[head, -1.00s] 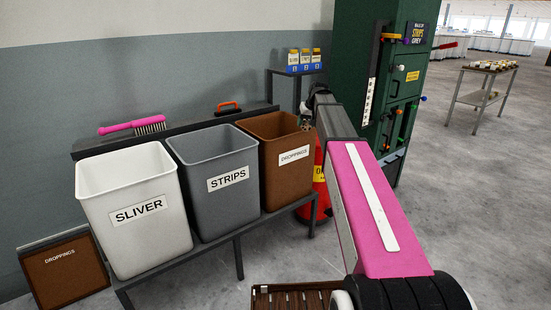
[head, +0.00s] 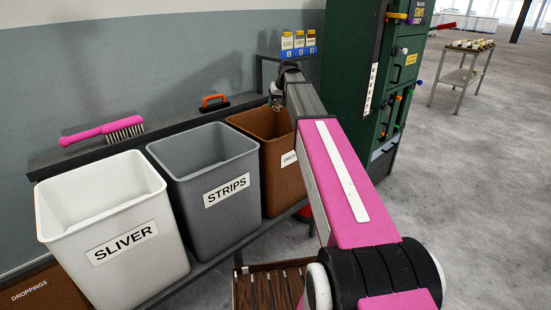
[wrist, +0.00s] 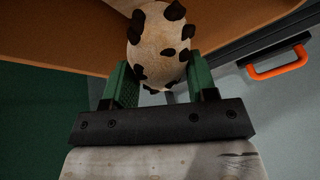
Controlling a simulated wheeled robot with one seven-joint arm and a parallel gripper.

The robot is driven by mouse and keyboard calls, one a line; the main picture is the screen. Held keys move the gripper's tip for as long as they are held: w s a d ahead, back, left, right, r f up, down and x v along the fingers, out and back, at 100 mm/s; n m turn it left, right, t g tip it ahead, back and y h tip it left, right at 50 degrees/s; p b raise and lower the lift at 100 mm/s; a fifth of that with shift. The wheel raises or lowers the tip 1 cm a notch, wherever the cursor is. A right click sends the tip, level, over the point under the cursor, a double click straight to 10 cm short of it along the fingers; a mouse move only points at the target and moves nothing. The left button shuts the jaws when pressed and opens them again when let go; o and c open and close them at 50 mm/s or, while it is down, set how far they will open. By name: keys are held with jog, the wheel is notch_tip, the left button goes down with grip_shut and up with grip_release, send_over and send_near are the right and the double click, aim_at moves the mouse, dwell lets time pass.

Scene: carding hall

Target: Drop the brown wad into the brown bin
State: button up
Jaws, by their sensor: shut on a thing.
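My gripper (wrist: 159,88) is shut on a rounded cream wad with dark brown patches (wrist: 158,45), seen between the green fingers in the wrist view. It is the only wad I see. In the head view my gripper (head: 277,100) is small and partly hidden, over the back part of the brown bin (head: 275,188). That bin stands at the right end of the row, its label partly covered by my arm. A brown surface, likely the bin, also shows behind the wad in the wrist view (wrist: 60,48).
The grey STRIPS bin (head: 215,218) and white SLIVER bin (head: 115,265) stand left of it on a bench. A pink brush (head: 105,130) and an orange-handled tool (head: 214,102) lie behind. A green machine cabinet (head: 345,70) stands right, beyond my arm.

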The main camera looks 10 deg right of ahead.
jog(key=shift+f, duration=2.65)
jog(key=o, duration=1)
jog(key=shift+s+r, duration=0.1)
jog(key=shift+r, duration=0.05)
jog(key=v, duration=1)
jog(key=shift+r, duration=0.25)
jog(key=shift+s+d, duration=0.1)
